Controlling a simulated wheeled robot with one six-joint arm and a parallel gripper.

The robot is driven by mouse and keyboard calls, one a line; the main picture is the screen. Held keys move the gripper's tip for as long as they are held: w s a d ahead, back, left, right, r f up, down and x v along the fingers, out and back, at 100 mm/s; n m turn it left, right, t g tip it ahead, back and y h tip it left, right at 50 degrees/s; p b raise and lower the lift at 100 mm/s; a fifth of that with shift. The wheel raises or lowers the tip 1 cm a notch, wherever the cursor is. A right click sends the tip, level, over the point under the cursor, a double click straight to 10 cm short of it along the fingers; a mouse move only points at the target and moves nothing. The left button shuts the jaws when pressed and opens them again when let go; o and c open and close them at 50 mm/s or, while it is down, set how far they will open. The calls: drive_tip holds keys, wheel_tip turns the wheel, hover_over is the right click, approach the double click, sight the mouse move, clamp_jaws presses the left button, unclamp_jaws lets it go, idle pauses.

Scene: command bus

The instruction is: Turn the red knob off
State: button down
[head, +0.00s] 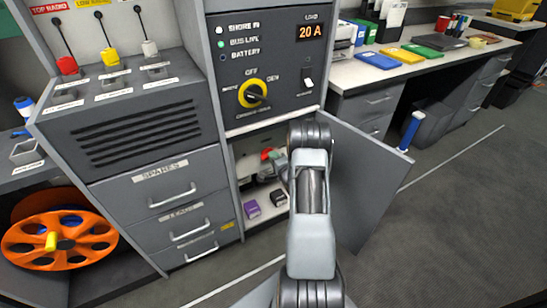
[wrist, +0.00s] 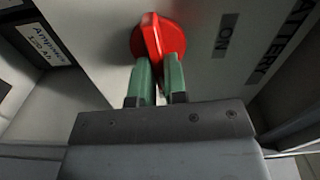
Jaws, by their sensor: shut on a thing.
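The red knob (wrist: 152,34) sits on a pale panel in the wrist view, with its raised grip between my two green fingers. My gripper (wrist: 158,66) is shut on this grip, one finger on each side. An ON label (wrist: 227,37) is to the right of the knob, and BATTERY lettering (wrist: 286,42) is farther right. In the head view the red knob (head: 266,154) shows small inside the open lower compartment, next to my arm. My wrist hides much of the gripper there.
An open grey cabinet door (head: 362,185) stands right of my arm. Purple (head: 251,208) and black (head: 278,198) boxes lie in the compartment below the knob. A grey drawer unit (head: 165,190) stands left. A yellow rotary switch (head: 253,93) is on the panel above.

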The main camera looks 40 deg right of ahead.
drive_tip(key=shift+m, duration=0.6)
drive_tip(key=c, duration=1.2)
unclamp_jaws()
drive_tip(key=shift+o, duration=0.2)
drive_tip(key=s+a+p, duration=0.2)
drive_tip(key=s+p, duration=0.1)
drive_tip(key=s, duration=1)
drive_tip(key=shift+s, duration=0.35)
drive_tip(key=shift+f, duration=0.1)
